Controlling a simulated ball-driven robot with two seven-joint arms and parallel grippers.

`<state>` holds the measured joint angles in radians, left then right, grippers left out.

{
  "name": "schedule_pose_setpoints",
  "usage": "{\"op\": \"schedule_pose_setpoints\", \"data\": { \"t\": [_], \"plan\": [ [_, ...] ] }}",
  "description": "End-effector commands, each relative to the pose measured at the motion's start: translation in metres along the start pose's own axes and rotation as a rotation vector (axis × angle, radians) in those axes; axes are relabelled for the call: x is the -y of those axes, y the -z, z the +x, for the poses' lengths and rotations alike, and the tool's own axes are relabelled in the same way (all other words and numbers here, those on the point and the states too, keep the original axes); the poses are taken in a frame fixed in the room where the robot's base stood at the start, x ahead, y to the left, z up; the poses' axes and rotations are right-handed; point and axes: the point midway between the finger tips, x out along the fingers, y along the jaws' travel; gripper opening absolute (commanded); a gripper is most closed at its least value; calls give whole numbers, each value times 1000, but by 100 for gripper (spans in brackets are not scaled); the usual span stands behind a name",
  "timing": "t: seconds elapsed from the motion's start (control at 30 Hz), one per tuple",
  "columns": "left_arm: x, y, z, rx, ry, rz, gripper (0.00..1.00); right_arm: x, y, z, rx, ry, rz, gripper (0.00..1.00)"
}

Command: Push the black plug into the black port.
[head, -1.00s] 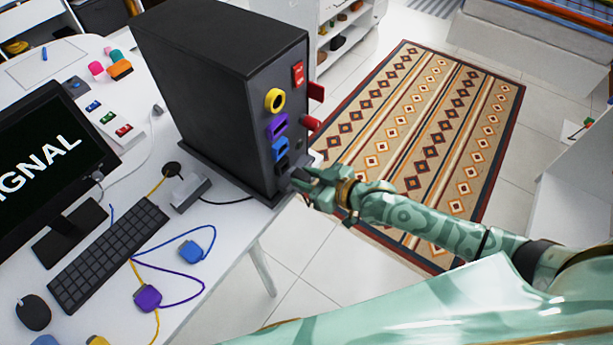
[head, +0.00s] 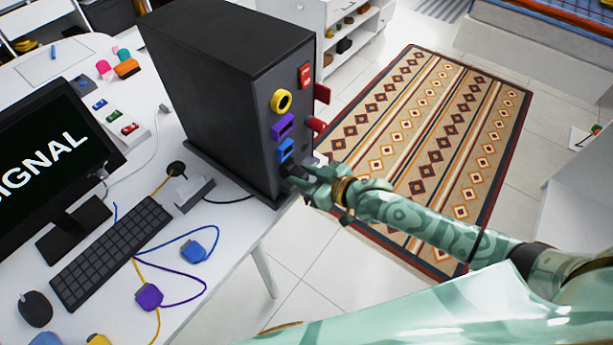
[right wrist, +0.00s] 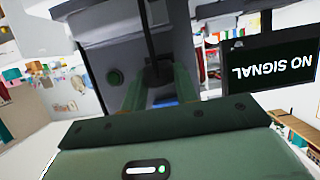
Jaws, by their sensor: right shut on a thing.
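The black computer tower (head: 240,110) stands on the desk. Its narrow face carries a red port (head: 305,75), a yellow ring port (head: 281,101), a purple port (head: 283,127) and a blue port (head: 286,150), one below another. The black port is lowest, and my right gripper largely covers it. My right gripper (head: 299,181) is shut on the black plug, right at the port area; it also shows in the right wrist view (right wrist: 160,88). The plug is mostly hidden between the fingers. I cannot tell how deep it sits. My left gripper is not in view.
A keyboard (head: 112,243), a monitor (head: 45,140), a blue plug (head: 193,251) and a purple plug (head: 149,296) are on the desk. Red pieces (head: 317,125) stick out beside the tower's face. A patterned rug (head: 430,160) lies on the open floor.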

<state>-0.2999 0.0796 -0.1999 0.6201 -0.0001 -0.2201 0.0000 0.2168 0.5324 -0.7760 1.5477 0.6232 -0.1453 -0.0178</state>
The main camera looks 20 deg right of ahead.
Motion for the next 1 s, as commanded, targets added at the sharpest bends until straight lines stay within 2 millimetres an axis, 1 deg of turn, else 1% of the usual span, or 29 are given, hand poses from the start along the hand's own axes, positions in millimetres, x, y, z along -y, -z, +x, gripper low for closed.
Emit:
{"op": "schedule_pose_setpoints", "data": {
  "t": [0.2,0.23,0.3,0.67,0.77,0.87,0.97,1.0],
  "plan": [
    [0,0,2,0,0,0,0,0,2,6,-1,1,0,2],
    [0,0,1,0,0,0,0,0,2,5,0,1,0,38],
    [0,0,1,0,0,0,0,0,2,5,0,1,0,55],
    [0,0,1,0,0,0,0,0,2,5,0,0,0,55],
    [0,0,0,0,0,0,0,0,2,0,1,0,0,55],
    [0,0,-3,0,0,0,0,0,2,-12,2,0,1,55],
    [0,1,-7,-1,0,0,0,0,1,-35,4,0,0,55],
    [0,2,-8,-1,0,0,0,0,2,-46,4,0,0,55]
  ]
}}
